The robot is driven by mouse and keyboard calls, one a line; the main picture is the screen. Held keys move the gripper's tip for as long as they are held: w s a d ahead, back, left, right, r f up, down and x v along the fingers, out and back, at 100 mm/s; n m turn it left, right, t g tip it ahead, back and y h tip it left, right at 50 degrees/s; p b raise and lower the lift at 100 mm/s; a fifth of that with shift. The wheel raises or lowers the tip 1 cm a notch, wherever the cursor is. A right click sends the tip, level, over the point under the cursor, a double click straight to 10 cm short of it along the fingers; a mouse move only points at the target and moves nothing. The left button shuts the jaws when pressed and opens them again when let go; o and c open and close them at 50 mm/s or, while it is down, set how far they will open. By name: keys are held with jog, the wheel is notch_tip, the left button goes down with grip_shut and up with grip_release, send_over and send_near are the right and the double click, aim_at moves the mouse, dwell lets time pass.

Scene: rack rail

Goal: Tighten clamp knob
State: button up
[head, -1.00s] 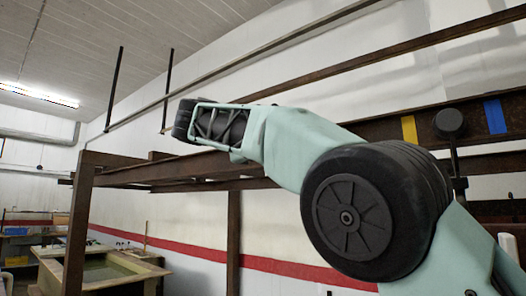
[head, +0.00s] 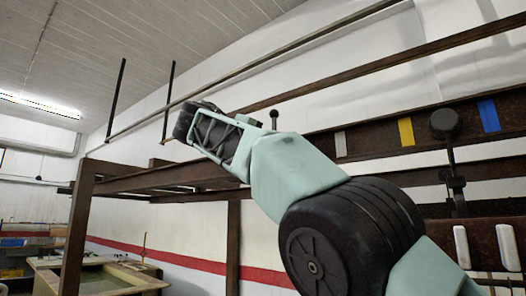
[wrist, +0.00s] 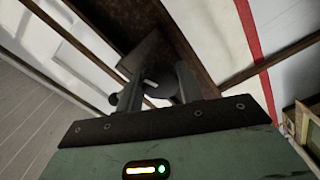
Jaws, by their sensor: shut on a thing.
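In the wrist view, my gripper (wrist: 159,74) has one finger on each side of a dark round knob (wrist: 160,90) with a short white mark on it. The gripper is shut on this knob, beside a brown steel rail. A smaller dark ball (wrist: 113,99) shows just left of the left finger. In the head view my arm reaches up and left across the rail, and its fingers and the held knob are hidden. Another large black round knob (head: 445,123) stands on the rail at the right, clear of my arm.
The brown rail (head: 375,136) carries grey, yellow (head: 406,132) and blue (head: 489,115) marks. A small black ball-topped stem (head: 273,116) rises just behind my arm. A rusty steel frame (head: 76,225) stands at left. Two white handles (head: 462,246) sit at lower right.

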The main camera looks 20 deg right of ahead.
jog(key=shift+f, duration=0.1)
dwell(0.4)
jog(key=o, duration=1)
jog(key=p+v, duration=0.1)
jog(key=v, duration=1.6)
jog(key=shift+a+p, duration=0.2)
jog(key=shift+p, duration=0.2)
jog(key=shift+s, duration=0.1)
